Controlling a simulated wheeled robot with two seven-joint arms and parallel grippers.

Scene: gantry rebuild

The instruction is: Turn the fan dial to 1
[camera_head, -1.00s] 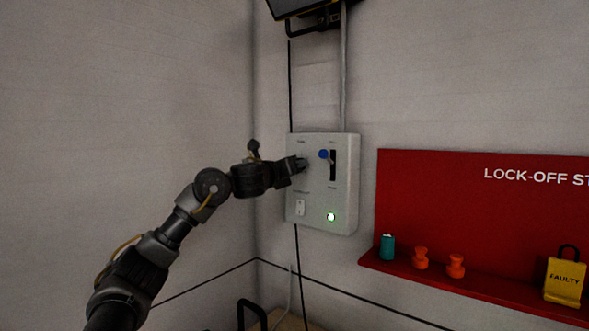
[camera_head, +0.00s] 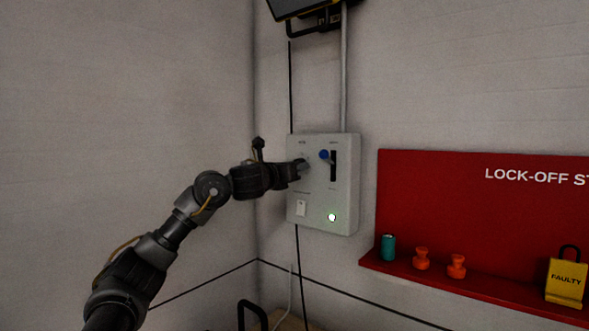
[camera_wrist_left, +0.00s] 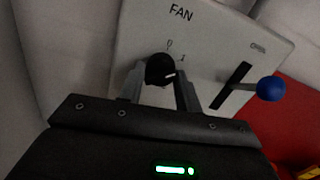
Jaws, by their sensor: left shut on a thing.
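The grey-white control box (camera_head: 318,205) hangs on the wall near the corner. In the left wrist view its panel (camera_wrist_left: 215,45) fills the top, tilted, with the label FAN. The round black fan dial (camera_wrist_left: 158,68) sits below the marks 0 and 1. A white pointer line shows on the right of its face, toward the 1 side and a little below that mark; I cannot tell its exact setting. My left gripper (camera_head: 301,167) is shut on the dial, one finger on each side. In the head view the gripper hides the dial. My right gripper is not in view.
A blue-knobbed lever (camera_head: 324,155) in a black slot is close right of the gripper.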

